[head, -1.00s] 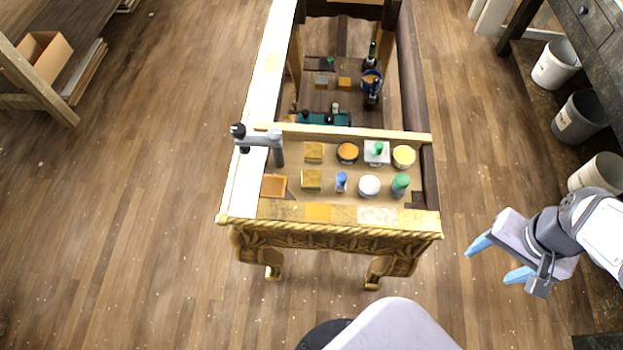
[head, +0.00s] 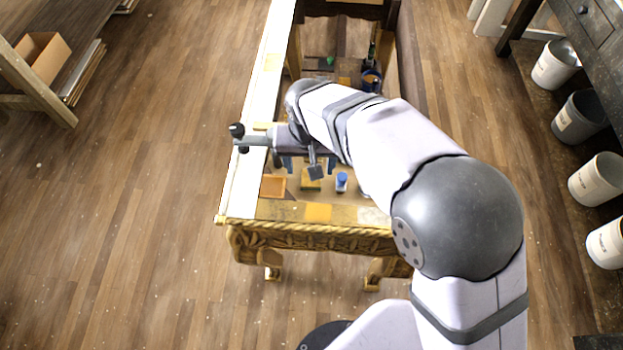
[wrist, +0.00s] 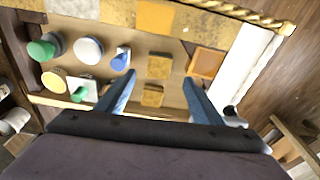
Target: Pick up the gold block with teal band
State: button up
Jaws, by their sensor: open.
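Two gold blocks lie in the console's shallow tray. The front block (head: 311,186) also shows in the wrist view (wrist: 159,67), just beyond and between my fingertips. The back block (wrist: 152,95) shows between my fingers in the wrist view; my arm hides it in the head view. I cannot make out a teal band clearly on either block. My gripper (head: 308,168) is open and empty above the blocks, pointing down; its blue fingers also show in the wrist view (wrist: 159,80). No contact with a block is visible.
A blue bottle (head: 341,182) stands right of the front block, and an orange square tile (head: 272,187) lies left. White, green and yellow containers show in the wrist view (wrist: 88,50).

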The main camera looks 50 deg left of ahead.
jog(key=shift+w+a+f+p, duration=0.15)
jog(key=shift+f+p, duration=0.3)
jog(key=shift+f, duration=0.75)
jog(key=shift+w+a+f+p, duration=0.15)
jog(key=shift+f+p, duration=0.3)
jog(key=shift+f, duration=0.75)
jog(key=shift+w+a+f+p, duration=0.15)
jog(key=shift+f+p, duration=0.3)
jog(key=shift+f, duration=0.75)
jog(key=c, duration=1.2)
jog(key=shift+o, duration=0.2)
jog(key=shift+r, duration=0.1)
notch_tip(320, 180, up, 10)
jog(key=b, duration=0.2)
jog(key=s+a+p, duration=0.4)
jog(key=s+p, duration=0.5)
jog(key=shift+a+r+m+p, duration=0.15)
jog(key=shift+r+m+p, duration=0.25)
